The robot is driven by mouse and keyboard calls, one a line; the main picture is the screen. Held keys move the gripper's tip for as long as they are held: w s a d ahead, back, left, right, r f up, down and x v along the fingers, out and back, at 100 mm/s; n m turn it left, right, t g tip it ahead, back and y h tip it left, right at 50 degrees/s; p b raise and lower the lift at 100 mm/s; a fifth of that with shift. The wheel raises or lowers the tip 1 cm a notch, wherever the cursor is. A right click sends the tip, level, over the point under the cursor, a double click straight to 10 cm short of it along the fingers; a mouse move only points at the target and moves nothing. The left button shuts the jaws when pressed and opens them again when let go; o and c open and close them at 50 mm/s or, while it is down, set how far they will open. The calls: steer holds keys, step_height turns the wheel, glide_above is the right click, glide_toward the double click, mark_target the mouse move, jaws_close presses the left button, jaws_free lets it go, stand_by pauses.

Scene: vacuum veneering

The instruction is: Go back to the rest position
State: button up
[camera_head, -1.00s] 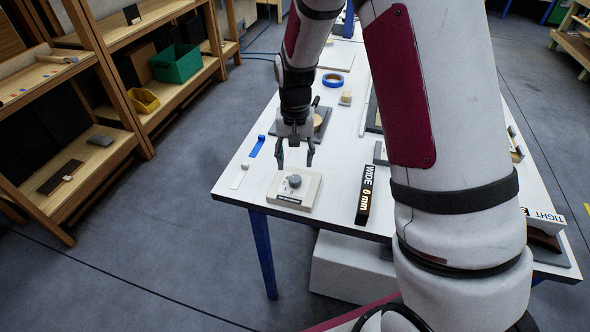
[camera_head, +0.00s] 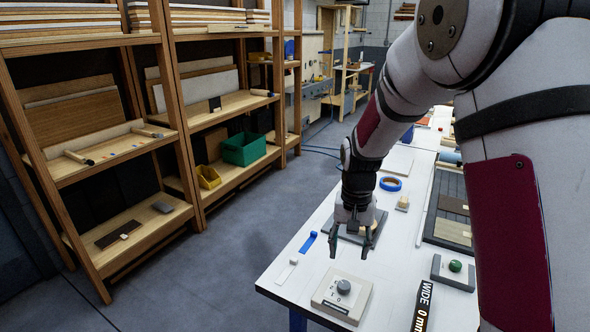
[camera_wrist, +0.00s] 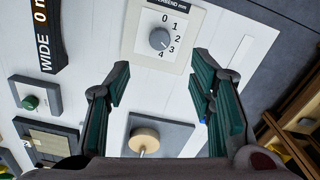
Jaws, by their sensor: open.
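My gripper (camera_head: 350,254) hangs fingers-down above the white table (camera_head: 395,290), open and empty, with nothing between its fingers. In the head view it is just behind the pale dial box (camera_head: 326,300), which has a grey knob (camera_head: 343,287). In the wrist view the dial box (camera_wrist: 178,57) lies beyond the open fingers, with numbers 0 to 4 around the knob (camera_wrist: 159,38) and a partly cut-off label ending in "mm". A dark plate (camera_wrist: 180,134) with a round wooden-topped piece (camera_wrist: 144,139) shows between the fingers.
A black block marked "WIDE 0 mm" (camera_head: 423,306) and a box with a green button (camera_head: 454,266) sit right of the dial box. Blue tape (camera_head: 391,184) lies farther back. Wooden shelves (camera_head: 170,130) stand left across open floor.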

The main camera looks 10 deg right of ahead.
steer(key=s+r+n+t, duration=0.3)
steer(key=s+r+t, duration=0.1)
steer(key=s+r, duration=1.35)
steer(key=s+r+n+t, duration=0.1)
steer(key=s+r, duration=0.2)
steer(key=s, duration=0.4)
steer(key=shift+s+r+t, duration=0.2)
steer(key=shift+s+t, duration=0.05)
steer(key=shift+t, duration=0.05)
steer(key=shift+c, duration=0.5)
